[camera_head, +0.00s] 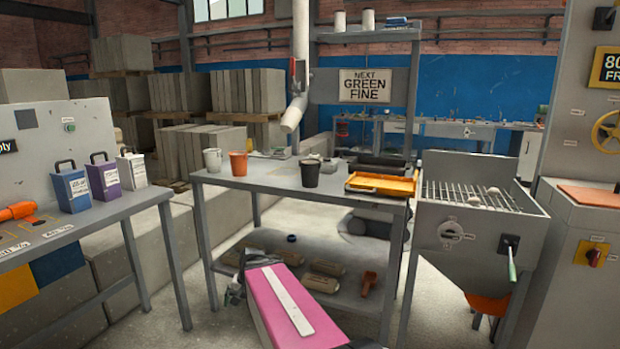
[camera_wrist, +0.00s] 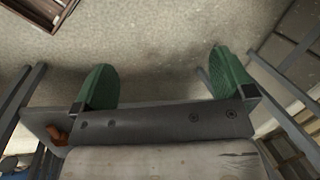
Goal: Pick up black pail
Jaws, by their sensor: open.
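The black pail (camera_head: 311,175) stands upright on the grey metal table (camera_head: 262,182) in the head view, right of the orange pail. Its mouth faces up and nothing holds it. My gripper (camera_wrist: 164,78) shows in the wrist view with its two green fingers wide apart. Nothing is between them except bare floor seen beyond. The pail does not show in the wrist view. I cannot judge the exact distance from my gripper to the pail.
An orange pail (camera_head: 238,164) and a white pail (camera_head: 212,160) stand left on the same table. An orange tray (camera_head: 381,184) lies to the right. A lower shelf (camera_head: 333,301) holds several small items. A grey pipe (camera_head: 298,80) hangs behind the table. A sink-like bin with a grate (camera_head: 478,235) stands right.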

